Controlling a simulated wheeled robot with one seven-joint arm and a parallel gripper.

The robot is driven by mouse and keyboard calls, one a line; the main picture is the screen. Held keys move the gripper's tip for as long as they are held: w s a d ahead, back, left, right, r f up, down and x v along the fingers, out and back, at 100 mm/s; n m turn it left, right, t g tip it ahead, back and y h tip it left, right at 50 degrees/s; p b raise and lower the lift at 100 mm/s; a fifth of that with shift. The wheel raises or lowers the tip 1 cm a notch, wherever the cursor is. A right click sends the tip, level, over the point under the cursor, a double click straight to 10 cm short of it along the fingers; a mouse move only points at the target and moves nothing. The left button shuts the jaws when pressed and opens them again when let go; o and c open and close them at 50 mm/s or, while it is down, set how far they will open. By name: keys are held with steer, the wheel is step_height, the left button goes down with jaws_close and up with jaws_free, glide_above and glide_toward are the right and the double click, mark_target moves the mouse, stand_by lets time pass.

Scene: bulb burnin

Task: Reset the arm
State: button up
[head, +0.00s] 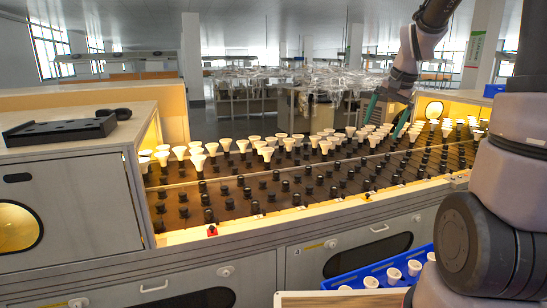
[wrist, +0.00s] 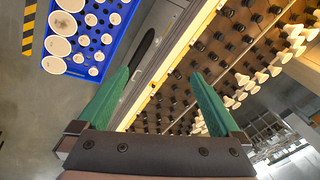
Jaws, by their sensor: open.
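My gripper (head: 386,109) hangs above the right part of the socket board in the head view, with its green fingers pointing down. In the wrist view my gripper (wrist: 160,88) is open, the two green fingers wide apart with nothing between them. The board (head: 240,222) carries rows of black sockets. White bulbs (head: 197,160) stand in the rear rows, and many front sockets are empty. Bulbs also show at the right of the wrist view (wrist: 262,77).
A blue crate (head: 352,281) with white bulbs sits low in front of the bench; it also shows in the wrist view (wrist: 113,44). A black tray (head: 60,130) lies on the left cabinet (head: 75,185). Lit housings flank the board. Air above the front rows is free.

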steer(key=s+a+r+n+t, duration=0.1)
steer(key=s+a+r, duration=0.1)
steer(key=s, duration=0.5)
steer(key=s+a+r+n+t, duration=0.1)
steer(key=s+a+r, duration=0.1)
steer(key=s+r, duration=0.2)
steer(key=s+a+r+n+t, duration=0.1)
steer(key=s+a+r+n, duration=0.1)
steer(key=s, duration=0.8)
steer(key=shift+a+r+y, duration=0.15)
steer(key=shift+r+y, duration=0.15)
steer(key=shift+r, duration=0.15)
